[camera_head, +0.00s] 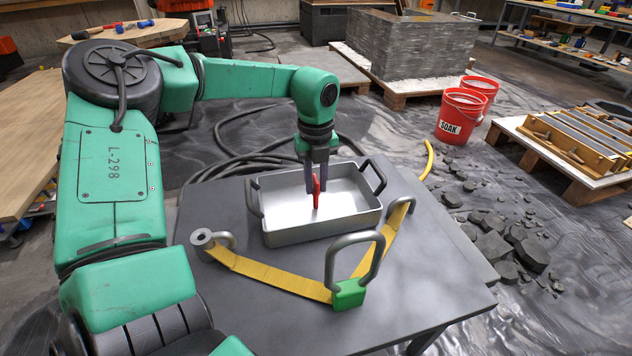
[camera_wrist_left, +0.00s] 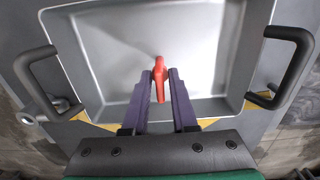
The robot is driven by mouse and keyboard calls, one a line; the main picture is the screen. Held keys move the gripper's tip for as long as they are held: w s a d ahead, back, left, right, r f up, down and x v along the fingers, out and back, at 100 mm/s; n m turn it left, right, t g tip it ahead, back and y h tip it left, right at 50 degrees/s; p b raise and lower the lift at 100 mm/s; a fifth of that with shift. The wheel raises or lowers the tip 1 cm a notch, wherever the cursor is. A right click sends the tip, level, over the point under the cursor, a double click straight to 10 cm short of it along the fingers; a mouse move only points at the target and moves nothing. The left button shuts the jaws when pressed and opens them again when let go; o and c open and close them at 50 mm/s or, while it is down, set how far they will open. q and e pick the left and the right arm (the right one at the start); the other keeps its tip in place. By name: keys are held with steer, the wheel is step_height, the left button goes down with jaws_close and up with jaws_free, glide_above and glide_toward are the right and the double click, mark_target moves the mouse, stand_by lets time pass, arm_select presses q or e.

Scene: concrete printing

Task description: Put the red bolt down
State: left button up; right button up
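The red bolt (camera_head: 316,192) is upright between the fingers of my left gripper (camera_head: 322,188), inside the outline of a grey metal tray (camera_head: 322,231). In the left wrist view the red bolt (camera_wrist_left: 160,78) sits between the two purple fingertips of my left gripper (camera_wrist_left: 161,76), which are closed against its sides. The bare floor of the tray (camera_wrist_left: 110,45) lies beyond it. I cannot tell whether the bolt's lower end touches the tray floor. My right gripper is in neither view.
The tray stands on a dark grey table (camera_head: 430,270) with dark handles at its ends. A yellow strap (camera_head: 270,277) with a green block (camera_head: 348,294) and grey metal loop lies in front of it. The table's right front is clear. Red buckets (camera_head: 460,115) stand on the floor behind.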

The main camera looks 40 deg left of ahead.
arm_select(q)
steer(key=o, duration=0.4)
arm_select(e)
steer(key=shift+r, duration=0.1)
arm_select(q)
step_height(320, 180, up, 12)
steer(key=p, duration=0.2)
steer(key=shift+r+p, duration=0.15)
steer(key=shift+p, duration=0.2)
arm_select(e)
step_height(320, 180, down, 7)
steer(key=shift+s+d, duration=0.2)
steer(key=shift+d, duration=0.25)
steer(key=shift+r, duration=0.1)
